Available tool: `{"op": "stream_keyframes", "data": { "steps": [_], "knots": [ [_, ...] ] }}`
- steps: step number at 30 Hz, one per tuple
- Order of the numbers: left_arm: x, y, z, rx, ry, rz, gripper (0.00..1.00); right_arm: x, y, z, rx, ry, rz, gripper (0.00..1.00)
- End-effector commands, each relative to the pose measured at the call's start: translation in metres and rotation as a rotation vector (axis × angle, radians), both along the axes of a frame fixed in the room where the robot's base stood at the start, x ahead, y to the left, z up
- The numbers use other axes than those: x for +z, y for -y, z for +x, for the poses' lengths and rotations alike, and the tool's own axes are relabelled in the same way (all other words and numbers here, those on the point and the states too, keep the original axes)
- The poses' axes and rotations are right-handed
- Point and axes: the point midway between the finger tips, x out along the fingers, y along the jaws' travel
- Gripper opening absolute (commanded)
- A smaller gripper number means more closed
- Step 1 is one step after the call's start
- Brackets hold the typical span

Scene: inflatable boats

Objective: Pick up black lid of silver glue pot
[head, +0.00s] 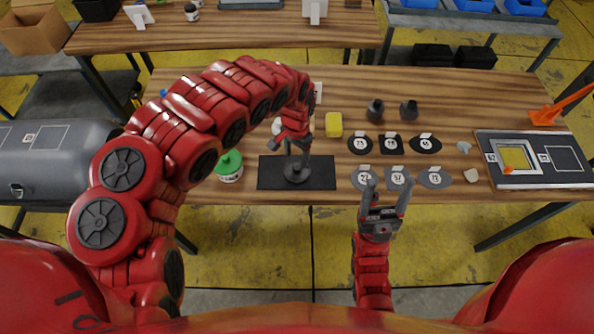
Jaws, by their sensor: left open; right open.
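A small dark round pot or lid (297,173) stands on a black mat (270,180) near the table's front edge; I take it for the glue pot with its black lid. My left gripper (297,152) reaches over from the left and points down. It is open, with its fingers just above or around the top of the pot; I cannot tell whether they touch it. The fingers partly hide the pot, and its silver body is not clearly visible. My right gripper (388,186) is open and empty, in front of the table edge.
A green-lidded pot (229,166) stands left of the mat. A yellow sponge (334,124), two dark fittings (375,110) and several numbered dark patches (391,144) lie to the right. A framed board (540,186) lies at the far right.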

Motion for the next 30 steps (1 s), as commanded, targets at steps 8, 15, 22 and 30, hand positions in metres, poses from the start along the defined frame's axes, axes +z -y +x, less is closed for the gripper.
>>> {"op": "stream_keyframes", "data": {
  "steps": [8,15,22,30],
  "knots": [
    [-0.014,0.001,-0.001,0.001,-0.003,-0.003,0.67,0.006,0.0,0.0,0.0,0.0,0.0,0.68],
    [-0.041,0.004,-0.001,0.001,-0.002,-0.005,0.67,0.016,0.0,0.0,0.0,0.0,0.0,0.68],
    [-0.056,0.001,-0.001,0.002,-0.001,-0.001,0.67,0.018,0.0,0.0,0.0,0.0,0.0,0.68],
    [-0.057,0.001,0.0,0.002,0.001,0.001,0.63,0.018,0.0,0.0,0.0,0.0,0.0,0.68]
  ]
}}
